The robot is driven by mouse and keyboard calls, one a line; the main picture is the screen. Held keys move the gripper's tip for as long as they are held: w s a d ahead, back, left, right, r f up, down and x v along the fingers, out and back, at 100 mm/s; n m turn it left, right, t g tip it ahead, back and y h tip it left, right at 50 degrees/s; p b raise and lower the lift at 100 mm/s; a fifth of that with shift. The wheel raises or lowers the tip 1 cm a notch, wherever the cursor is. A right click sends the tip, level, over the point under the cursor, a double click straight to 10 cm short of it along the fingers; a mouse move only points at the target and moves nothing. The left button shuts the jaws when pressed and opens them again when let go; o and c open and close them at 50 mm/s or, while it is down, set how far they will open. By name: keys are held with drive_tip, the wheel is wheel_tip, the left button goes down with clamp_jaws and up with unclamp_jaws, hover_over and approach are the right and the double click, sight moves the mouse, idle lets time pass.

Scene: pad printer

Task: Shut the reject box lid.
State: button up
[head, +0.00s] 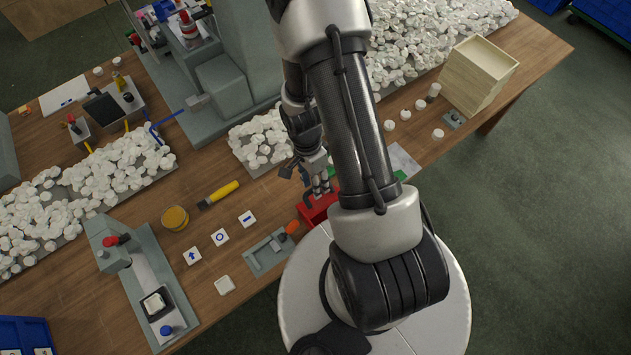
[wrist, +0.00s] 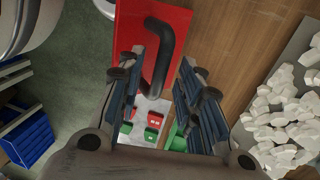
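The red reject box (head: 318,211) stands near the table's front edge in the head view, partly hidden by my arm. In the wrist view a flat red panel (wrist: 181,27), seemingly its lid, carries a bent black handle (wrist: 163,45). I cannot tell for sure from these views how far the lid stands open. My gripper (head: 321,187) points down at the box in the head view. In the wrist view my gripper (wrist: 163,66) has its fingers apart, one on each side of the handle, with gaps showing. No grip on the handle shows.
Left of the box lie a grey fixture with an orange knob (head: 292,227), marked white tiles (head: 220,237) and a yellow-handled tool (head: 219,194). Piles of white pieces (head: 265,140) lie behind. A wooden box (head: 478,75) stands at the right. Bare wood shows between them.

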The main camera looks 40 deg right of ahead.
drive_tip(key=shift+c, duration=0.6)
clamp_jaws()
